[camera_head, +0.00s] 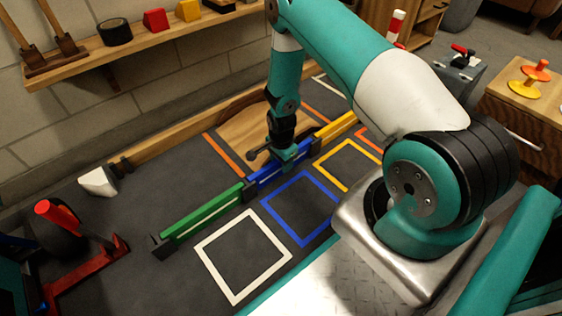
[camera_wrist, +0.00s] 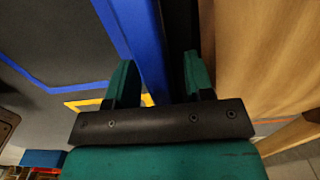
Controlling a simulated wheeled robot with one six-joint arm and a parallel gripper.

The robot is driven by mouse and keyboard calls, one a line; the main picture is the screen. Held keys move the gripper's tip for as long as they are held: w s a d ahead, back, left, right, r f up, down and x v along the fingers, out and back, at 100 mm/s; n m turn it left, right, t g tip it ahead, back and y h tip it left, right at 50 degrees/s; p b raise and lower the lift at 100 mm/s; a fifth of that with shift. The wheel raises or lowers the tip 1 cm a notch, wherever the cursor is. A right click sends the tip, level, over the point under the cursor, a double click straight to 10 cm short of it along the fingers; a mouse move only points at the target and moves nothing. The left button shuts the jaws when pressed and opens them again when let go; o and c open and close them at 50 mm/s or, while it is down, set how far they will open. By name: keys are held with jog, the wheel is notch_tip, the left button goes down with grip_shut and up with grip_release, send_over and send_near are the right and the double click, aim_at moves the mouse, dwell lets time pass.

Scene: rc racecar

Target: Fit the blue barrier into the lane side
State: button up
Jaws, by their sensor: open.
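The blue barrier (camera_head: 262,178) lies in line between the green barrier (camera_head: 205,214) and the yellow barrier (camera_head: 336,129) along the lane side. My gripper (camera_head: 287,160) is down over the blue barrier and hides part of its middle. In the wrist view, the blue barrier (camera_wrist: 128,28) runs between the two fingers of my gripper (camera_wrist: 160,65). The fingers stand apart, with dark gaps beside the barrier. I cannot tell whether its ends are fully seated.
Blue (camera_head: 300,207), white (camera_head: 242,255) and yellow (camera_head: 346,165) outlined squares lie in front of the barriers. A wooden ramp (camera_head: 240,137) stands behind. A red stand (camera_head: 88,272) and a white block (camera_head: 98,181) are at left.

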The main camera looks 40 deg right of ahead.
notch_tip(320, 180, up, 17)
jog(key=p, duration=0.9)
jog(key=shift+p, duration=0.3)
jog(key=shift+f, duration=0.1)
jog(key=s+a+r+n+y+p, duration=0.1)
jog(key=a+r+n+p, duration=0.35)
jog(key=r, duration=1.05)
jog(key=s+a+r+n+y+p, duration=0.1)
jog(key=s+a+r+n+p, duration=0.1)
jog(key=a+r+n, duration=0.9)
jog(key=s+a+r+n+y+p, duration=0.1)
jog(key=s+a+r+n+p, duration=0.25)
jog(key=s+r, duration=0.65)
jog(key=s+a+r+n+y+p, duration=0.1)
jog(key=s+a+r+n+p, duration=0.3)
jog(key=s+r, duration=0.7)
notch_tip(320, 180, up, 40)
jog(key=w+n+p, duration=0.1)
jog(key=w+p, duration=0.1)
jog(key=p, duration=3.3)
jog(key=shift+d+f+n+p, duration=0.2)
jog(key=shift+d+n+p, duration=0.1)
